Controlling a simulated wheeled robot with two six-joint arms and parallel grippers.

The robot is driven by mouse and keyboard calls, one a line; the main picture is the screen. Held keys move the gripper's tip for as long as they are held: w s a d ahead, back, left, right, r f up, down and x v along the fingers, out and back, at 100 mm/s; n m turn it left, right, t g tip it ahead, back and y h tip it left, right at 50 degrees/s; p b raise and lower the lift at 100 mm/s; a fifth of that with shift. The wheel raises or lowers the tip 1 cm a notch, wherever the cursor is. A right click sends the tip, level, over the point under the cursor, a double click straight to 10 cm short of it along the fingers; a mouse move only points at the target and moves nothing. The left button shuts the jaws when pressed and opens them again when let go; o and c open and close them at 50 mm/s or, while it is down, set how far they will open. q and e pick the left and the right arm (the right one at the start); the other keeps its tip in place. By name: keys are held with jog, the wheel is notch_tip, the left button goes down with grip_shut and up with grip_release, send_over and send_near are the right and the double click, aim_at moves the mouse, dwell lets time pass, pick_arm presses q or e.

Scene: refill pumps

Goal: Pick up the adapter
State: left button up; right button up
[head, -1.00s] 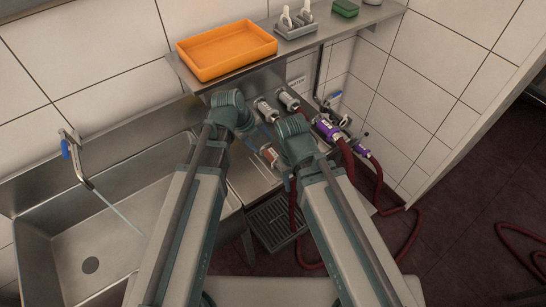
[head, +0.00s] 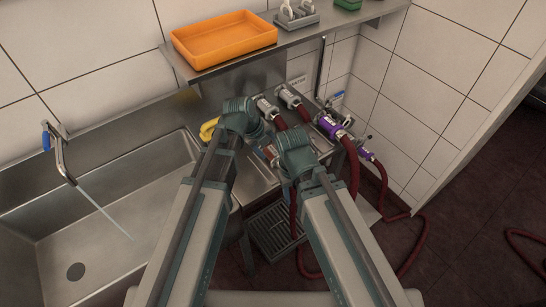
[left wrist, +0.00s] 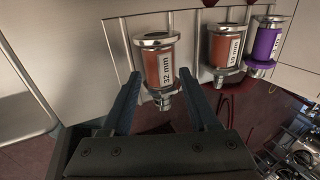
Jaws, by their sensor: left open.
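The fitting labelled 32 mm (left wrist: 160,66), a short cylinder with a brown-orange body and metal ends, looks like the adapter. In the left wrist view it is upright between the two spread fingers of my left gripper (left wrist: 160,84); I cannot tell whether either finger touches it. In the head view a small brown part (head: 270,152) shows between my two wrists, mostly hidden by them. My left wrist (head: 241,117) is just behind and left of it. My right wrist (head: 296,155) is to its right; its fingers are largely hidden.
A second brown-orange fitting (left wrist: 226,46) and a purple fitting (left wrist: 265,46) stand to the right. Fittings with red hoses (head: 290,97) line the back wall. A purple coupling (head: 331,127) is further right. An orange tray (head: 223,40) sits on the shelf; a sink (head: 110,215) is left.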

aim_at(271, 151)
pick_arm(q)
jog(key=b+x, duration=0.1)
jog(key=x, duration=0.1)
jog(key=b+x, duration=0.1)
jog(key=x, duration=0.1)
jog(key=shift+w+a+b, duration=0.1)
jog(key=shift+a+b, duration=0.15)
jog(key=shift+b, duration=0.1)
jog(key=shift+r, duration=0.1)
grip_shut()
